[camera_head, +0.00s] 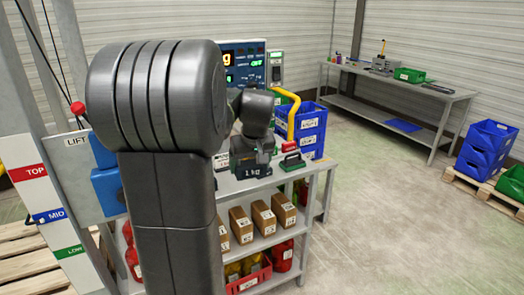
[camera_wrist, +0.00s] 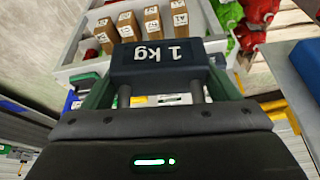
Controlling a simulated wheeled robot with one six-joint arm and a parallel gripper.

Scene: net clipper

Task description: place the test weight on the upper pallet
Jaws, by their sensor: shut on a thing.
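The test weight (camera_head: 254,172), a dark block marked "1 kg", hangs below my gripper (camera_head: 262,152) in the head view, in front of the workbench's top. In the wrist view the weight (camera_wrist: 165,62) sits between the two fingers of my gripper (camera_wrist: 165,92), its label upside down. The gripper is shut on it. Wooden pallet slats (camera_head: 22,238) show at the far left, behind the lift post. I cannot tell from this view which level they are on. My arm hides the middle left of the head view.
A lift post carries TOP (camera_head: 30,172), MID (camera_head: 48,216) and LOW (camera_head: 68,252) labels. Blue crates (camera_head: 310,128) stand behind. Open floor (camera_head: 390,220) lies to the right.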

